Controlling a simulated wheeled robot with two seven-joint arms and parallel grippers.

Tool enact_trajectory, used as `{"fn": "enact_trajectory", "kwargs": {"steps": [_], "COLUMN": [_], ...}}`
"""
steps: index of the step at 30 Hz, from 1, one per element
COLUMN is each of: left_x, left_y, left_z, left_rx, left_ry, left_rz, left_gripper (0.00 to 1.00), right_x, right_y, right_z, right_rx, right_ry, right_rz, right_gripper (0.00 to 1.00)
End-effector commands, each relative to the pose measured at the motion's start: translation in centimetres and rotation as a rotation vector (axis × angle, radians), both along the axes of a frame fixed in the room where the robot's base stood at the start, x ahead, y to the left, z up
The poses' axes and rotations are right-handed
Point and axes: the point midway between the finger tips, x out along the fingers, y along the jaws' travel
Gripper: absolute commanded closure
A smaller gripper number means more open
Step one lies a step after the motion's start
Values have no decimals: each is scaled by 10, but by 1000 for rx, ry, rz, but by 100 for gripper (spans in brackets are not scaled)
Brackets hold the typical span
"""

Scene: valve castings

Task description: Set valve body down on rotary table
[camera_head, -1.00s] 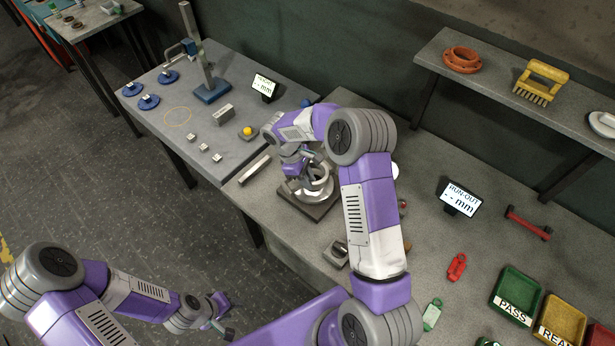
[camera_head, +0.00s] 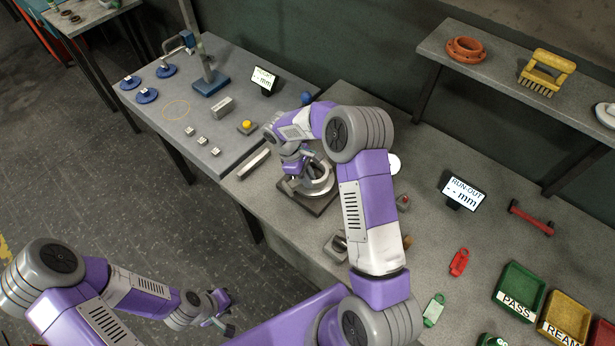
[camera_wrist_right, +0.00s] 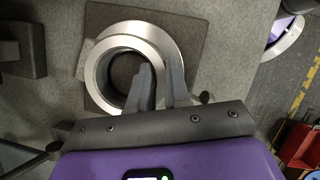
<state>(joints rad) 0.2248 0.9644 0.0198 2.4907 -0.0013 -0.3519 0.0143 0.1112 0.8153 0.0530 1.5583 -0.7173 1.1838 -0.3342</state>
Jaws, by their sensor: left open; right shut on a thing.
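The valve body (camera_head: 325,181) is a silver ring-like casting with a wide bore. It also shows in the right wrist view (camera_wrist_right: 98,80). My right gripper (camera_wrist_right: 161,76) is shut on its ring wall, with one finger inside the bore and one outside. The dark square base (camera_head: 318,208), which looks like the rotary table, lies directly below the casting. It also shows in the right wrist view (camera_wrist_right: 105,20). Whether the casting touches it I cannot tell. My left gripper (camera_head: 226,312) is open and empty, low at the left, away from the bench.
The run-out display (camera_head: 464,193) stands right of my right arm. A grey block (camera_head: 338,246) sits in front of the base. A long grey bar (camera_head: 254,164) lies left of it. The PASS tray (camera_head: 520,291) is at the lower right, and a shelf (camera_head: 500,70) runs behind.

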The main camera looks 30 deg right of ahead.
Motion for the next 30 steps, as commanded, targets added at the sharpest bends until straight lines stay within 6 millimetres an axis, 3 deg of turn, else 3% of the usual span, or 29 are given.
{"fn": "enact_trajectory", "kwargs": {"steps": [7, 8, 13, 23, 30], "left_x": [0, 0, 0, 0, 0], "left_y": [0, 0, 0, 0, 0], "left_z": [-2, -2, -2, -2, -1], "left_rx": [0, 0, 0, 0, 0], "left_ry": [0, 0, 0, 0, 0], "left_rz": [0, 0, 0, 0, 0], "left_gripper": [57, 57, 57, 57, 57], "right_x": [1, 1, 1, 1, 12], "right_y": [0, 0, 0, 1, 10], "right_z": [-1, -1, -2, -1, 34], "right_rx": [-2, -2, -1, 2, 0], "right_ry": [-4, -4, -2, 2, -4], "right_rz": [1, 1, 0, 0, 0], "right_gripper": [100, 78, 53, 53, 53]}}
